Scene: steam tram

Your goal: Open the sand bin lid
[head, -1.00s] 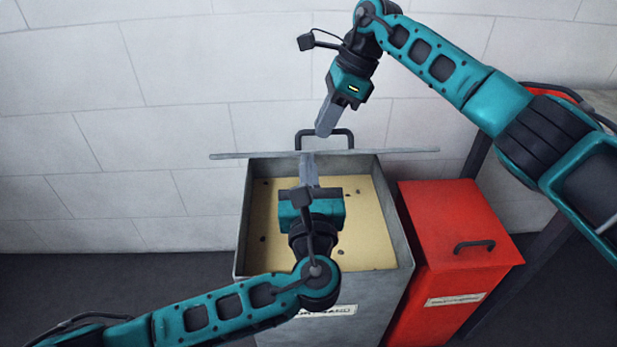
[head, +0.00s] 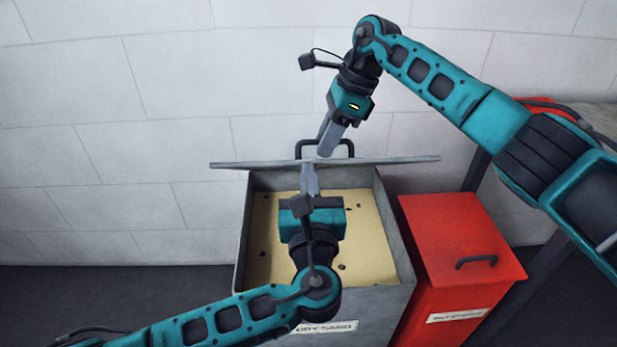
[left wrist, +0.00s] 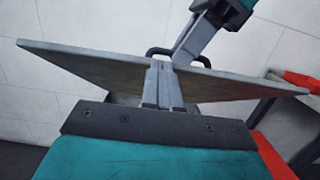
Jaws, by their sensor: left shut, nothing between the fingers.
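The grey sand bin (head: 396,240) stands open in the head view, with tan sand (head: 365,220) inside. Its lid (head: 395,161) is raised at the back, seen nearly edge-on, with a dark handle (head: 349,147) on its far side. My left gripper (head: 309,168) is shut and empty over the sand, its tips at the lid's near side. In the left wrist view its fingers (left wrist: 161,70) overlap the lid (left wrist: 90,68); contact is unclear. My right gripper (head: 325,152) hangs by the handle, partly in front of it; its finger gap is unclear.
A red bin (head: 450,225) with a closed lid and dark handle stands close on the right of the sand bin. A table or bench is at the far right. A pale block wall (head: 130,130) rises behind. The floor left of the bin is clear.

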